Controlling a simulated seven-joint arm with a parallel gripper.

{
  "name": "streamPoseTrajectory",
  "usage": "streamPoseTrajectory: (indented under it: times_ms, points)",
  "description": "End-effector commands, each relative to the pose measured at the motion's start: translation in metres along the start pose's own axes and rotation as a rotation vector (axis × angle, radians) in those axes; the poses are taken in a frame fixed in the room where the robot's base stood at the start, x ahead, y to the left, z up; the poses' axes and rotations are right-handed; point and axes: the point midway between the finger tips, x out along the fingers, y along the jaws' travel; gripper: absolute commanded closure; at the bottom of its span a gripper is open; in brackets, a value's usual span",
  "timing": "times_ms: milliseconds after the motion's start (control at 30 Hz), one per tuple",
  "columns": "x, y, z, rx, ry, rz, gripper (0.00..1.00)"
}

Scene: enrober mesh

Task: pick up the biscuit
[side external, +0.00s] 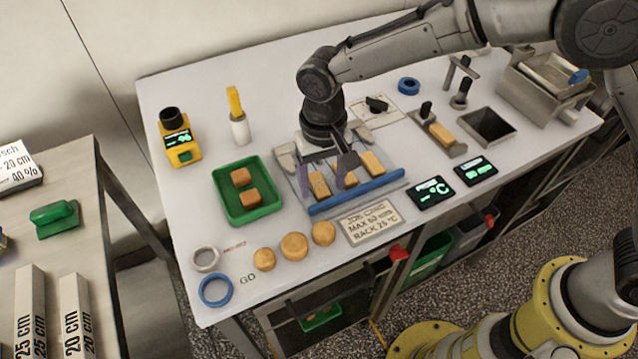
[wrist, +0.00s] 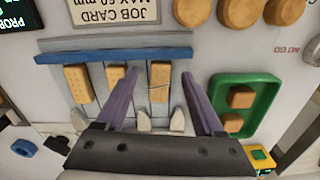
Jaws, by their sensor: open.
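Three oblong tan biscuits lie in a row on the slatted grey rack, behind its blue front bar (side external: 357,191). The left biscuit (side external: 319,185) in the side view is the right one in the wrist view (wrist: 160,75). My gripper (side external: 321,178) is open and low over the rack, its fingers on either side of that biscuit in the wrist view (wrist: 161,76). I cannot tell whether they touch it. The middle biscuit (wrist: 115,75) is partly hidden by a finger. The third biscuit (side external: 372,162) lies apart from the gripper.
A green tray (side external: 226,203) with two brown blocks stands left of the rack. Round biscuits (side external: 294,246) and a job card (side external: 370,224) lie in front. Dark displays (side external: 431,191) and a metal holder with another oblong piece (side external: 441,134) stand to the right.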

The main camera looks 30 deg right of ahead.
Motion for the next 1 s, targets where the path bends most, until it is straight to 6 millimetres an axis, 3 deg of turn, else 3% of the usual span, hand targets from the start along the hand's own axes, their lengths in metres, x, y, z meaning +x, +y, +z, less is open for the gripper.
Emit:
streamPoseTrajectory:
  times_ms: [100,367,733,1000]
  points:
    - [0.0098,-0.0003,0.0003,-0.001,0.0,0.0,0.3]
    - [0.0116,-0.0005,0.0001,-0.001,0.001,-0.001,0.3]
    - [0.0112,-0.0005,0.0001,-0.001,0.001,-0.001,0.97]
    - [0.0101,-0.0006,0.0,-0.001,0.002,-0.002,0.97]
